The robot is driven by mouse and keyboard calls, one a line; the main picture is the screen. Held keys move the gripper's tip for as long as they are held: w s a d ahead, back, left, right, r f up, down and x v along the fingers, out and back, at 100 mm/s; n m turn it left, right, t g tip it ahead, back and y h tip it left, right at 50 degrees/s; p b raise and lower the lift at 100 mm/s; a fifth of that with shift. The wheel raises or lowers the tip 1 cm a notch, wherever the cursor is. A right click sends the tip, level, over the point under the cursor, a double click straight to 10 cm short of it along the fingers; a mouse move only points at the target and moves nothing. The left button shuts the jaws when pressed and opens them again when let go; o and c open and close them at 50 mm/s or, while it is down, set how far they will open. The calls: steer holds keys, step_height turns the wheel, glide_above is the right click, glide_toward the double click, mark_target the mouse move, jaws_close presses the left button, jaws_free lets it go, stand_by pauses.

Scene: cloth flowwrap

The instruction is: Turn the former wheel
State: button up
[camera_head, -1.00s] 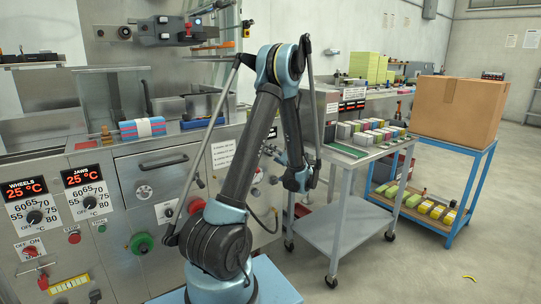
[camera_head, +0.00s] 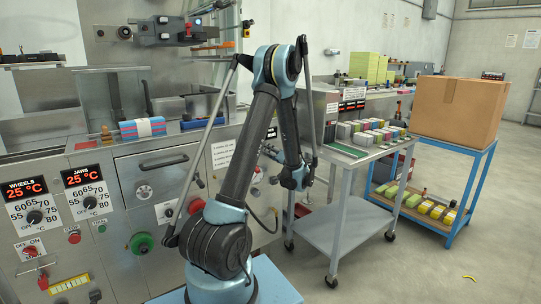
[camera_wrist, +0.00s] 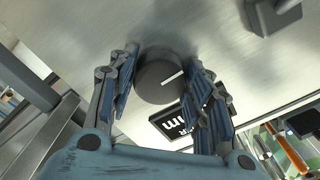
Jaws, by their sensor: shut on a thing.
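A dark round knob (camera_wrist: 152,82) with a white pointer line sits on a grey metal panel in the wrist view. It is the only wheel-like part at my gripper. My gripper (camera_wrist: 158,62) has one finger on each side of the knob and is shut on it. The pointer line slants up to the right. A black label (camera_wrist: 172,122) with white letters is beside the knob, partly covered by the right finger. In the head view my arm reaches to the machine front; the fingers and the knob are not clear there.
A grey steel trolley (camera_head: 345,225) with several coloured packs stands right of my arm. A cardboard box (camera_head: 455,108) is on a blue cart.

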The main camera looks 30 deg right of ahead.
steer(key=shift+m, duration=0.4)
steer(key=o, duration=1.1)
steer(key=shift+d, duration=0.1)
steer(key=shift+c, duration=0.2)
steer(key=s, duration=1.1)
steer(key=shift+s+d, duration=0.4)
